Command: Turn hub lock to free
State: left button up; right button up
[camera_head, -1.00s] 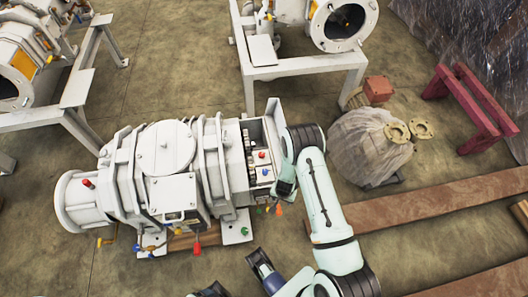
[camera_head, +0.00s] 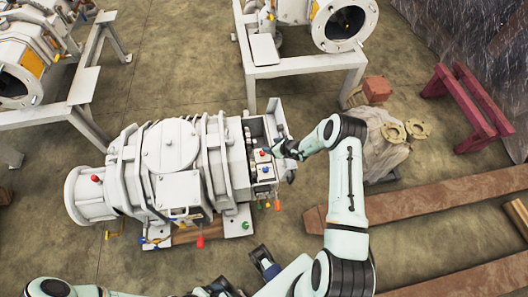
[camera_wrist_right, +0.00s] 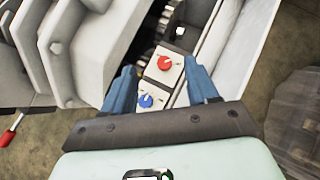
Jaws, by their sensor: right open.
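The white machine (camera_head: 168,148) lies in the middle of the head view. At its right end is a small panel with a red knob (camera_head: 263,153) and a blue knob (camera_head: 264,171). In the right wrist view, the red knob (camera_wrist_right: 164,63) and the blue knob (camera_wrist_right: 146,100) sit on white plates. I cannot tell which is the hub lock. My right gripper (camera_wrist_right: 160,68) is open, its blue fingers on either side of the panel, holding nothing; in the head view it reaches in from the right. My left gripper is only partly visible at the bottom edge.
Red, yellow and blue handles hang along the machine's front, including a red one (camera_head: 200,241). White walls (camera_wrist_right: 232,55) of the open box rise beside the panel. A white stand (camera_head: 305,68) is behind.

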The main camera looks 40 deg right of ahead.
jog(key=b, duration=0.1)
send_near(262, 152)
jog(key=shift+w+d+f, duration=0.1)
jog(key=shift+w+f, duration=0.15)
jog(key=shift+f, duration=0.25)
jog(key=b+x, duration=0.3)
jog(key=x, duration=0.3)
jog(key=shift+w+f+b, duration=0.35)
jog(key=shift+w+b, duration=0.15)
jog(key=shift+b, duration=0.15)
pick_arm(q)
jog(key=shift+t, duration=0.4)
jog(key=f, duration=0.2)
jog(key=w+f, duration=0.1)
jog(key=f, duration=0.1)
jog(key=shift+w+f, duration=0.2)
